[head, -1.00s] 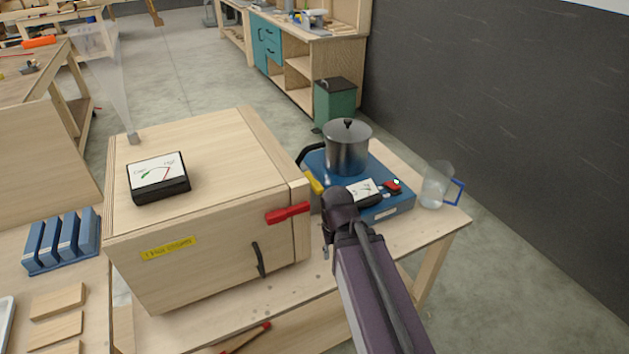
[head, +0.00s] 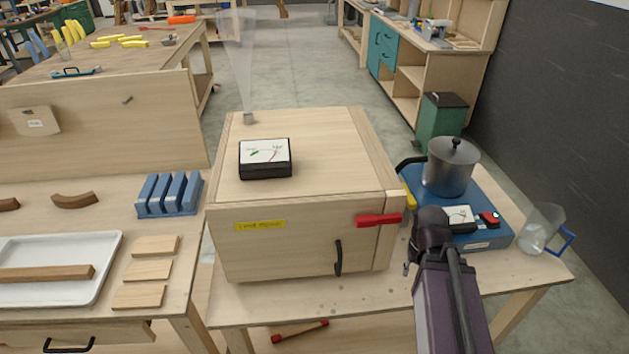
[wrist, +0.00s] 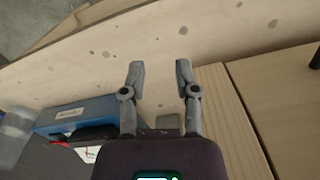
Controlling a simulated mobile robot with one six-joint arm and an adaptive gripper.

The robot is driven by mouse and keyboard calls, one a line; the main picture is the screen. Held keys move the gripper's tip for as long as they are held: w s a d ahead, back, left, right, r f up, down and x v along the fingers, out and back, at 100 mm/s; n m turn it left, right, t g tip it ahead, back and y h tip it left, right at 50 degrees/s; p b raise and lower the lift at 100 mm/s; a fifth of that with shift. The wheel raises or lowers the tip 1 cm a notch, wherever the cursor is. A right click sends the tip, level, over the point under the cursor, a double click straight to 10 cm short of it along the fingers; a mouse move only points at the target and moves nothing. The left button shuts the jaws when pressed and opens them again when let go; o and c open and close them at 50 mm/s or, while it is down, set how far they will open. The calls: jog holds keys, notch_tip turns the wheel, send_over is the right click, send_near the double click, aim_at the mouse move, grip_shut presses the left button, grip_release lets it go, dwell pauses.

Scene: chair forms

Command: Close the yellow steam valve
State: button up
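The yellow steam valve handle (head: 409,198) shows in the head view in the gap between the wooden steam box (head: 300,125) and the blue steamer base (head: 484,236). It is partly hidden by the box edge and my arm. In the head view my arm's end is just in front of the valve, and its fingers are mostly hidden. In the wrist view my gripper (wrist: 160,70) is open, with nothing between its fingertips. The wooden bench top shows beyond the fingers. The valve cannot be made out in the wrist view.
A metal pot (head: 450,168) stands on the steamer, with a clear jug (head: 541,228) at the right. A red latch (head: 379,220) and a black handle (head: 338,258) are on the box front. A gauge (head: 265,158) sits on top, with a pale plume behind it.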

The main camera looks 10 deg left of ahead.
grip_shut()
jog(key=w+a+r+n+y+p, duration=0.1)
jog(key=w+r+n+p, duration=0.5)
jog(key=w+n, duration=0.4)
jog(key=w+a+r+n+g+y+p, duration=0.1)
jog(key=w+r+n+y+p, duration=0.1)
jog(key=w+r+n+p, duration=0.5)
jog(key=shift+w+a+r+n+y, duration=0.25)
jog(key=shift+w+r+n, duration=0.3)
jog(key=shift+w+n, duration=1.8)
jog(key=shift+w+d+m, duration=0.1)
jog(key=shift+w+m, duration=0.25)
